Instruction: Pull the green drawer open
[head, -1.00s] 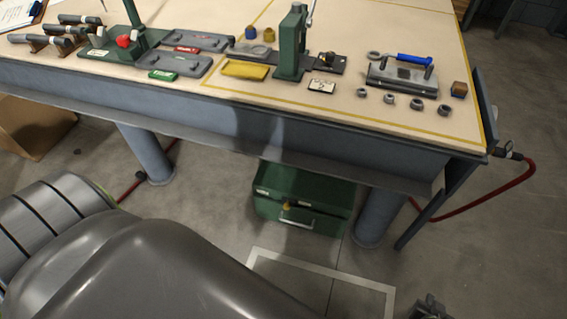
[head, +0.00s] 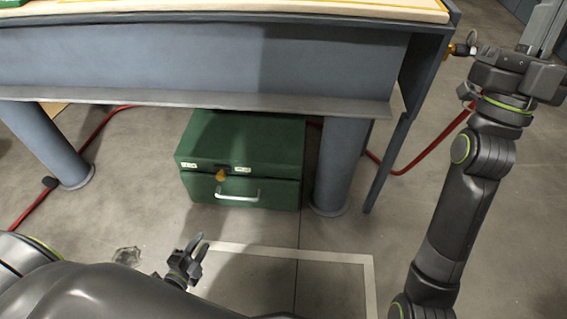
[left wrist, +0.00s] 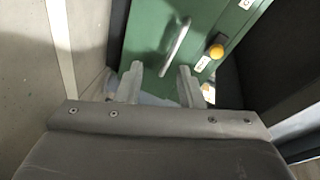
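The green drawer (head: 270,195) is the lower part of a green cabinet (head: 255,135) on the floor under the bench. It looks shut. Its pale bar handle (head: 238,196) is on the front, with a yellow knob (head: 221,175) above it. My left gripper (head: 196,250) is open and empty, in front of and below the drawer, apart from it. In the left wrist view its two fingers (left wrist: 160,86) are spread, with the handle (left wrist: 175,45) beyond them and the knob (left wrist: 216,51) to the right. My right gripper (head: 500,60) is raised beside the bench's right end; its fingertips are unclear.
The bench apron (head: 200,65) overhangs the cabinet. A bench leg (head: 340,165) stands close to its right and another (head: 50,145) farther left. A red hose (head: 430,140) runs at the right. The floor before the drawer is open, with a pale painted line (head: 300,253).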

